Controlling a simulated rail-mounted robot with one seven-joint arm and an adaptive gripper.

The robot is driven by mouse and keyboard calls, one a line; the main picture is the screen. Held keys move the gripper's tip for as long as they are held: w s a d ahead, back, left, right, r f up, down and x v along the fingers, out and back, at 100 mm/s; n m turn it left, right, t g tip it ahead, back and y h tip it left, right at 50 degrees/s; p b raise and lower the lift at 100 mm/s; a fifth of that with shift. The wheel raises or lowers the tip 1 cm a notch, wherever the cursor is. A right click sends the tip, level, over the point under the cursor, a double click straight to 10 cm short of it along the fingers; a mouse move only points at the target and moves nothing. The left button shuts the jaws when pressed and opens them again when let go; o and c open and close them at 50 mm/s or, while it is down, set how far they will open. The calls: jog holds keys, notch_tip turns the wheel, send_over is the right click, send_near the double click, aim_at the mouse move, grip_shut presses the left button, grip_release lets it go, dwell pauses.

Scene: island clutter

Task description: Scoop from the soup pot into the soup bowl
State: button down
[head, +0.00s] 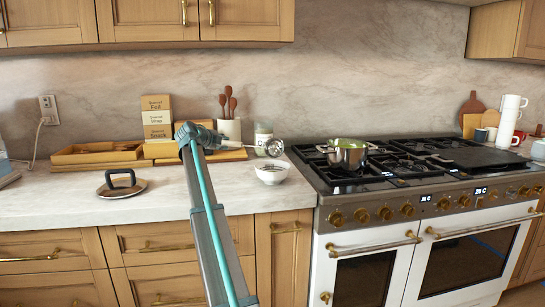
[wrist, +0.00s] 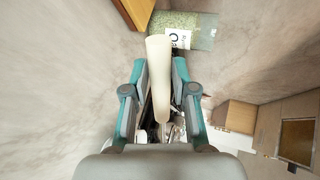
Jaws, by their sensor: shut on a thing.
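My gripper (head: 203,136) is shut on the ladle, whose cream handle (wrist: 158,75) stands between the teal fingers in the wrist view. In the head view the ladle's metal head (head: 274,147) points right, just above the white soup bowl (head: 271,173) in the picture. I cannot tell whether it is directly over the bowl or holds anything. The bowl stands on the counter left of the stove; dark marks show inside it. The steel soup pot (head: 347,155) sits uncovered on the stove's left burner, with green at its top.
A pot lid (head: 122,184) lies on the counter at left. A utensil crock (head: 230,130), a glass jar (head: 263,136), boxes (head: 156,117) and a wooden tray (head: 97,153) stand along the back wall. White mugs (head: 511,120) stand right of the stove (head: 430,170).

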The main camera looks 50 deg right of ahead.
jog(key=shift+r, duration=0.1)
jog(key=shift+d+r+p, duration=0.15)
jog(key=shift+r+p, duration=0.05)
jog(key=shift+p, duration=0.6)
jog(key=shift+w+d+r+g+y+p, duration=0.1)
jog(key=shift+d+g+y+p, duration=0.1)
jog(key=shift+y+p, duration=0.35)
jog(key=shift+w+d+g+y+p, duration=0.1)
jog(key=shift+g+y+p, duration=0.2)
jog(key=shift+p, duration=0.4)
jog(key=shift+d+f+y+p, duration=0.1)
jog(key=shift+f+y+p, duration=0.2)
jog(key=shift+y+p, duration=0.55)
jog(key=shift+f, duration=0.4)
